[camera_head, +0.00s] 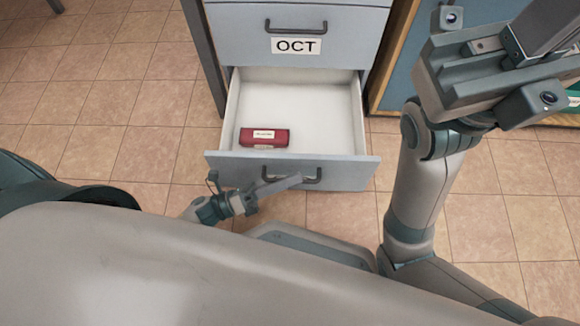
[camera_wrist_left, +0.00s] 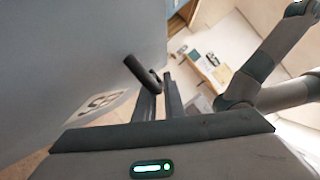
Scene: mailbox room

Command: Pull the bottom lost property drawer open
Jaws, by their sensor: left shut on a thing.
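The bottom drawer (camera_head: 222,160) of the grey-blue cabinet stands pulled out, with its white inside in view. Its dark bar handle (camera_head: 313,180) is on the front panel. My left gripper (camera_head: 280,184) is at the handle, shut on it. In the left wrist view the handle (camera_wrist_left: 138,72) sits between the tips of the two fingers (camera_wrist_left: 162,88), close to the grey-blue front. My right gripper (camera_head: 540,35) is raised at the upper right, away from the drawer; its jaw opening is unclear.
A dark red box (camera_head: 264,137) with a white label lies in the drawer. Above is a shut drawer (camera_head: 340,55) labelled OCT, with its own handle (camera_head: 296,26). A wood-framed blue unit (camera_head: 400,65) stands right of the cabinet. The tiled floor (camera_head: 120,110) to the left is clear.

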